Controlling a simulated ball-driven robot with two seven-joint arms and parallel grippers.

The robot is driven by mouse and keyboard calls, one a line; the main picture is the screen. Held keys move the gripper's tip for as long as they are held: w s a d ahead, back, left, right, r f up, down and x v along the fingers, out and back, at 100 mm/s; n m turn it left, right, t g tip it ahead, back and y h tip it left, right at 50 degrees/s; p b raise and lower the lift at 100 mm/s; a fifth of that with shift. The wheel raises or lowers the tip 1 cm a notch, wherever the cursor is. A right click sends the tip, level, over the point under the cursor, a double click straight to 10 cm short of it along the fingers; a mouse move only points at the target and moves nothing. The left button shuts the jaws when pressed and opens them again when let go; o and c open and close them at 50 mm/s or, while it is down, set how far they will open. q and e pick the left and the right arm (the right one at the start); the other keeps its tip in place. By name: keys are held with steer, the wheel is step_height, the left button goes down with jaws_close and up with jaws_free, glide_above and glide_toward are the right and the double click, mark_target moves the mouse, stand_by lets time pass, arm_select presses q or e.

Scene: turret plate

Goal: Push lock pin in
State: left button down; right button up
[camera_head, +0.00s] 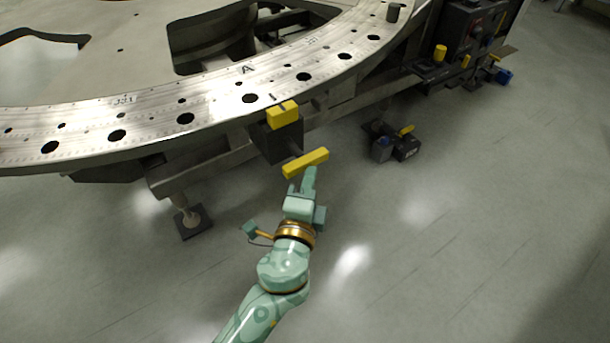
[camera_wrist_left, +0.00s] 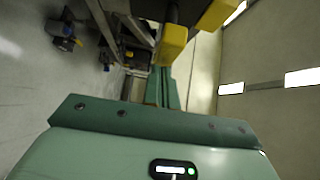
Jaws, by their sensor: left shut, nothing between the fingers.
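A yellow bar handle (camera_head: 305,163), seemingly the lock pin's, stands out from the front of a dark housing (camera_head: 277,141) under the edge of the turret plate (camera_head: 215,103). A yellow block (camera_head: 283,114) sits on top of that housing. My left gripper (camera_head: 309,174) is shut and empty, its fingertips right at the near side of the yellow bar; I cannot tell whether they touch. In the left wrist view the shut fingers (camera_wrist_left: 162,88) point toward yellow parts, one of them (camera_wrist_left: 173,44) just beyond the tips. My right gripper is not in view.
The metal frame has a support foot (camera_head: 193,221) at the left. A dark box with a yellow part (camera_head: 405,145) stands low at the right. A dark control unit (camera_head: 470,40) with yellow parts is at the upper right. The grey floor around my arm is clear.

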mark_target(298, 172)
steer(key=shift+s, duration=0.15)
arm_select(q)
steer(key=w+a, duration=0.2)
steer(key=w, duration=0.1)
steer(key=shift+r+p, duration=0.1)
steer(key=shift+p, duration=0.2)
steer(key=shift+a+r, duration=0.1)
steer(key=shift+a, duration=0.1)
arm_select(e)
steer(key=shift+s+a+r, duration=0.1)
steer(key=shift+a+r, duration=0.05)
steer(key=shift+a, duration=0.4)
